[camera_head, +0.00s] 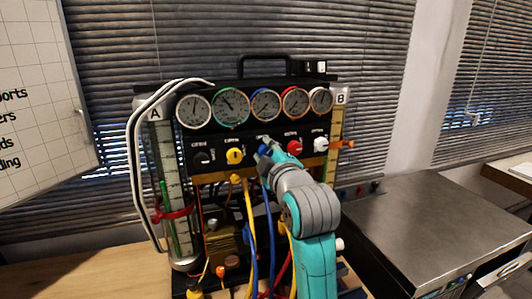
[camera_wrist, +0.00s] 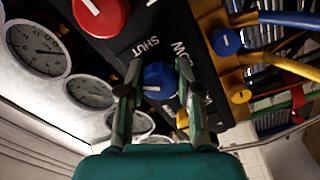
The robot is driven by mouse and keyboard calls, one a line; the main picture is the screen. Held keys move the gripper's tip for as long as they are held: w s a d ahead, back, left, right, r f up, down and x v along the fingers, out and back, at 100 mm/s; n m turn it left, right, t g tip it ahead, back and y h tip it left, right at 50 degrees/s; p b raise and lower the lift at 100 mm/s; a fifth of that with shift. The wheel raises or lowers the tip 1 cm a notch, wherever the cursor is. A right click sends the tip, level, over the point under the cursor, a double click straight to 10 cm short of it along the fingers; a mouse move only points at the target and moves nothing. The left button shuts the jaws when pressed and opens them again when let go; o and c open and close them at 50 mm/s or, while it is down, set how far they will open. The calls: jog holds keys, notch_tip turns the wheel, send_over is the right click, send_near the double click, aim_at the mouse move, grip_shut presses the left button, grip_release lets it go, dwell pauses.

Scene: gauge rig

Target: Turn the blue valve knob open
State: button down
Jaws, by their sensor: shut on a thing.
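The blue valve knob (camera_wrist: 159,78) sits on the black panel between my two fingers in the wrist view. It has a pale pointer mark, and the word SHUT is printed on the panel near it. My gripper (camera_wrist: 156,82) is closed on the knob, one finger on each side. In the head view my gripper (camera_head: 265,148) reaches the panel between the yellow and red knobs. There it hides most of the blue knob.
The yellow knob (camera_head: 235,155), red knob (camera_head: 294,147) and white knob (camera_head: 320,144) are close by on the panel. Several round gauges (camera_head: 266,104) stand above. Blue and yellow hoses (camera_head: 250,220) hang below. A steel-topped unit (camera_head: 440,210) stands at right.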

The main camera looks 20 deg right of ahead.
jog(key=n, duration=0.3)
jog(key=shift+n, duration=2.2)
jog(key=shift+f, duration=0.1)
jog(key=c, duration=0.8)
grip_release()
jog(key=shift+o, duration=0.2)
jog(key=s, duration=1.2)
